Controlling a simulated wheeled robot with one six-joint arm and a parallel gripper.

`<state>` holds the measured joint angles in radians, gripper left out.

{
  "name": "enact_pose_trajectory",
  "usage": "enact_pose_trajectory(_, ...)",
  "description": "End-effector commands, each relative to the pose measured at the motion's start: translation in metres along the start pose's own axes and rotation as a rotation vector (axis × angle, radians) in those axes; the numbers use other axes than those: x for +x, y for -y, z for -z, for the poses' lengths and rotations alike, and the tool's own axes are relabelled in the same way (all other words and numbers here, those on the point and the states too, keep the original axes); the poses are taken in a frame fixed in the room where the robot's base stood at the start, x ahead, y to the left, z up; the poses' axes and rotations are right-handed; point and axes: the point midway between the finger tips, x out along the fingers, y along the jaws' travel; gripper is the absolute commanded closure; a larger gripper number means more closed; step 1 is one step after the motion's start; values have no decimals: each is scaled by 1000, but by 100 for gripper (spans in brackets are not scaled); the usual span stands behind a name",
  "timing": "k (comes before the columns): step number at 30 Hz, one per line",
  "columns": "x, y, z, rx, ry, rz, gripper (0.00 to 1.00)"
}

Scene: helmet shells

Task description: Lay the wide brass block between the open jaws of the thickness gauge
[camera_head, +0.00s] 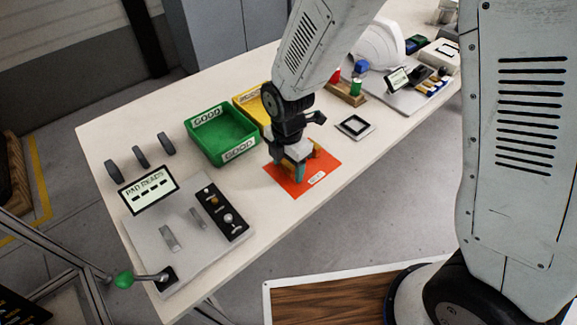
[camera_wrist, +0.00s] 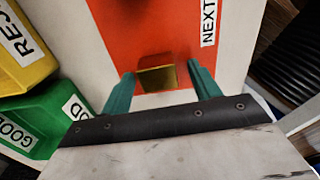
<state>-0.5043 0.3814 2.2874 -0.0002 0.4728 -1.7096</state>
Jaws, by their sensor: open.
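The brass block (camera_wrist: 157,76) lies on the orange mat (camera_wrist: 125,35) marked NEXT. In the wrist view my gripper (camera_wrist: 160,70) is open, with one teal finger on each side of the block. Small gaps show beside it, and I cannot tell how low the fingers reach. In the head view my gripper (camera_head: 287,165) is over the orange mat (camera_head: 290,186) and largely hides the block. The thickness gauge (camera_head: 150,235) is a grey plate at the front left, with two metal jaws standing apart and a bare gap between them.
A green GOOD bin (camera_head: 222,140) and a yellow bin (camera_head: 245,102) stand close left of my gripper. A PAD READS display (camera_head: 150,190), a dark switch panel (camera_head: 221,211) and a green-knobbed lever (camera_head: 124,280) surround the gauge. A small framed pad (camera_head: 354,125) lies right.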

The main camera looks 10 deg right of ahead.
Motion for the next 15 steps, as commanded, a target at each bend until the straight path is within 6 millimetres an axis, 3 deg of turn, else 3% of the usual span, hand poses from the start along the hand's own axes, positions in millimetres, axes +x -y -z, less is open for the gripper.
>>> enact_pose_trajectory(4, 0, 0, 0, 1, 0, 0, 38)
enact_pose_trajectory(10, 0, 0, 0, 1, 0, 0, 93)
enact_pose_trajectory(15, -1, 0, 0, 1, 0, 0, 93)
